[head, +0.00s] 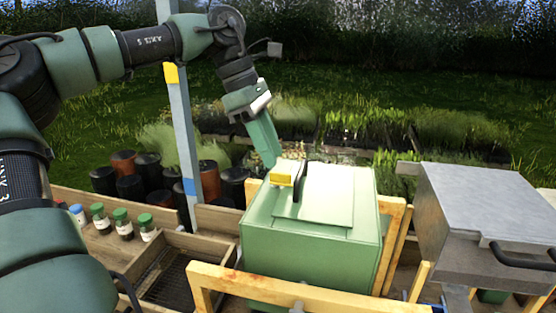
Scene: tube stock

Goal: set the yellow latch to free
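The yellow latch (281,179) is a small block on the top of a pale green box (310,255), near its back left edge. It sits just left of a black upright handle (298,183). My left gripper (271,161) points down, with its tip just behind and above the latch in the picture. I cannot tell whether it touches the latch. The fingers show as one green block from the side, so their opening is hidden. My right gripper is not in view.
A wooden frame (205,278) surrounds the green box. A grey metal box (490,205) with a black handle stands at the right. Several green-capped bottles (122,224) and a mesh-bottomed wooden tray (166,246) are at the left. A grey post (181,130) rises behind.

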